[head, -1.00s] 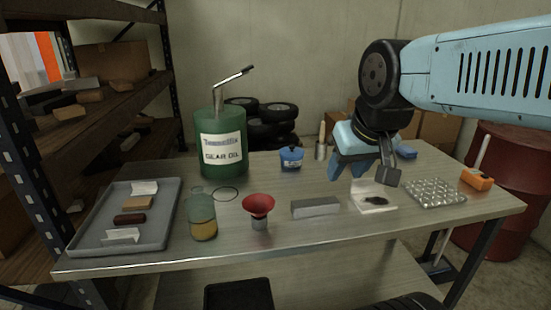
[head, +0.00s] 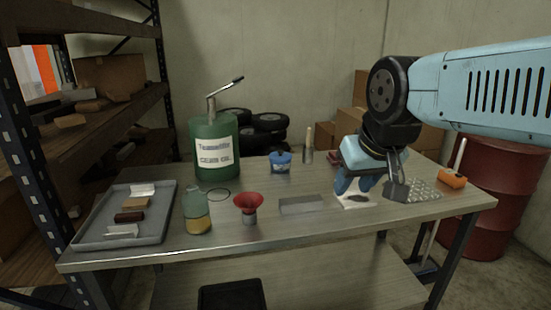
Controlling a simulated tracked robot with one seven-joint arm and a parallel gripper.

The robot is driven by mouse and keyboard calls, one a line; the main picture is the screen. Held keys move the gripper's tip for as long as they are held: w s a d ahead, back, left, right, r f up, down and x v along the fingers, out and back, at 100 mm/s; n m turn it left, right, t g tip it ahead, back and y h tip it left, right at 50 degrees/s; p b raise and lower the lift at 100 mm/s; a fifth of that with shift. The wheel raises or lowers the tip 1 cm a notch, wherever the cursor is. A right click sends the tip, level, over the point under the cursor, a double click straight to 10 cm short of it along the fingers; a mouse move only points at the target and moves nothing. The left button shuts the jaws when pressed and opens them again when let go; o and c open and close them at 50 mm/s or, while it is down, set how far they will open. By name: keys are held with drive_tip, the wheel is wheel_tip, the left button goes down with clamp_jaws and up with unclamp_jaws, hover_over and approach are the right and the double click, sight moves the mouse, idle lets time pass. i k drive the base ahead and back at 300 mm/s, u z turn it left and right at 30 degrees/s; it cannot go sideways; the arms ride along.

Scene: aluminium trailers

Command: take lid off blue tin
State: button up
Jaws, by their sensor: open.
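The blue tin (head: 280,164) stands upright towards the back middle of the table, right of the green gear oil can. Its lid (head: 281,155) appears to be on top; the seam is too small to make out. My gripper (head: 357,187) is open and empty, with its fingers pointing down. It is to the right of the tin and nearer the front, over or just in front of the white sheet with a dark spot (head: 354,202). It is clearly apart from the tin.
The green can (head: 213,150) with a pump handle stands left of the tin. A bottle (head: 197,213), red funnel (head: 248,202) and grey block (head: 302,205) line the front. A grey tray (head: 90,236) is at left. A brush-like thing (head: 308,150) stands right of the tin.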

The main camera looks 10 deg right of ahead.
sight(280, 156)
drive_tip(key=z, duration=0.05)
drive_tip(key=i, duration=0.9)
drive_tip(key=u, duration=0.05)
